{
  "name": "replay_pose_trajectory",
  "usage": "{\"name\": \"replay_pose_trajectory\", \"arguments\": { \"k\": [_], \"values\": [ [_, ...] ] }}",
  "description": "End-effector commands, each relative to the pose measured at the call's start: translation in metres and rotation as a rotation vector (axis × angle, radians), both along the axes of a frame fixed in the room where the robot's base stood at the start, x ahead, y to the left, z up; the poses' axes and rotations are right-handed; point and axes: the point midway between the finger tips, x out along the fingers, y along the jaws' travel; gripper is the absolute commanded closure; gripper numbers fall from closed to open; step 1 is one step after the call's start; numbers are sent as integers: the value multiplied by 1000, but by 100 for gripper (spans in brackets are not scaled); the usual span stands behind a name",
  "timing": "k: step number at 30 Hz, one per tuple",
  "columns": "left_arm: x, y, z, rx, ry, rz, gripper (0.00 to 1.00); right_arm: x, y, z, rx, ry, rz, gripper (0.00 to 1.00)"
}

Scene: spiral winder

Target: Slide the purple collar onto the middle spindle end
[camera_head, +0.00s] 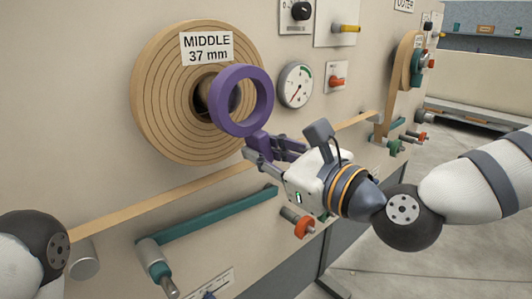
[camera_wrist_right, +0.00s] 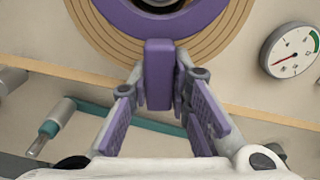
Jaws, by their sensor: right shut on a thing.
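The purple collar (camera_head: 265,101) is a thick ring with a block-shaped tab below it. My right gripper (camera_head: 263,149) is shut on that tab, which stands between the fingers in the right wrist view (camera_wrist_right: 159,75). The ring is upright in front of the wound roll (camera_head: 155,100) labelled "MIDDLE 37 mm". The middle spindle end (camera_head: 204,93) shows dark and partly hidden behind the ring's left side. The ring looks offset to the right of the spindle in the head view; I cannot tell whether they touch. My left gripper is out of view.
An orange-red knob (camera_head: 303,227) juts out under my right gripper.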

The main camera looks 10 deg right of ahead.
Motion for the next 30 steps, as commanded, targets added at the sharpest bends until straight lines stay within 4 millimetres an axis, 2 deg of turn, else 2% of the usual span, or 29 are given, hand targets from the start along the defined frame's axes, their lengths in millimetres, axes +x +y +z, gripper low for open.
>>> {"name": "replay_pose_trajectory", "arguments": {
  "k": [1,18,30],
  "values": [
    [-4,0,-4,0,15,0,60,5,4,-4,0,5,0,100],
    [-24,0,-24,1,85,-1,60,52,37,-4,0,4,-1,100],
    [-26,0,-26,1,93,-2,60,60,43,-3,2,-1,-2,100]
  ]
}}
